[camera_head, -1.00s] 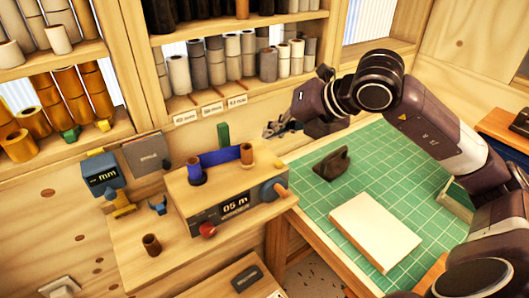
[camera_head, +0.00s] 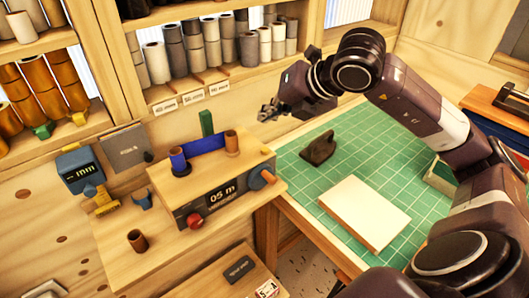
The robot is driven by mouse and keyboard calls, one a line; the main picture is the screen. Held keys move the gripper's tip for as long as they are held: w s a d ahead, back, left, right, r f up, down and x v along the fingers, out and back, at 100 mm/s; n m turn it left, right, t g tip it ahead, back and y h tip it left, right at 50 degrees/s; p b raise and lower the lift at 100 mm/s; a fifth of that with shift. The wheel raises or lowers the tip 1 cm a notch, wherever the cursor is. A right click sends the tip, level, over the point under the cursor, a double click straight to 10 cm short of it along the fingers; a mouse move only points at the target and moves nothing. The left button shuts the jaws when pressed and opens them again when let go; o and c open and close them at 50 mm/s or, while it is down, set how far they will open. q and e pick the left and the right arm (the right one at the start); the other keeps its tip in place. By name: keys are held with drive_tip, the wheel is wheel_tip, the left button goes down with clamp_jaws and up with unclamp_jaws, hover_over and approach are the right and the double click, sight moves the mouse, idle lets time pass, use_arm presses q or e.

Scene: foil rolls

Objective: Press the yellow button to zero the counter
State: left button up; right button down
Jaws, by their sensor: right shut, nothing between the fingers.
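The counter (camera_head: 222,197) is a wooden box with a dark front reading 05 m, on the wooden bench at left centre. A red button (camera_head: 193,222) sits at its lower front and an orange-tipped knob (camera_head: 262,179) on its right side. My left gripper is out of view.
A blue ribbon (camera_head: 205,146) runs between two spools on the counter's top. A brown cup (camera_head: 137,240) stands on the bench in front. A green mat (camera_head: 345,145) at right holds a pale board (camera_head: 364,212) and a dark tool (camera_head: 317,148). Shelves of rolls (camera_head: 155,62) line the back.

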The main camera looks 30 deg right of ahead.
drive_tip(key=b, duration=0.4)
hover_over(267, 150)
wheel_tip(267, 150, down, 5)
drive_tip(key=shift+f, duration=0.2)
drive_tip(key=shift+f+b, duration=0.4)
drive_tip(key=shift+f, duration=0.1)
idle(0.3)
drive_tip(key=shift+f, duration=0.1)
drive_tip(key=shift+f+b, duration=0.3)
drive_tip(key=shift+b, duration=0.3)
drive_tip(key=shift+f+b, duration=0.55)
drive_tip(key=shift+b, duration=0.05)
idle(0.7)
drive_tip(key=shift+r, duration=0.1)
drive_tip(key=shift+r+p, duration=0.75)
drive_tip(key=shift+r, duration=0.1)
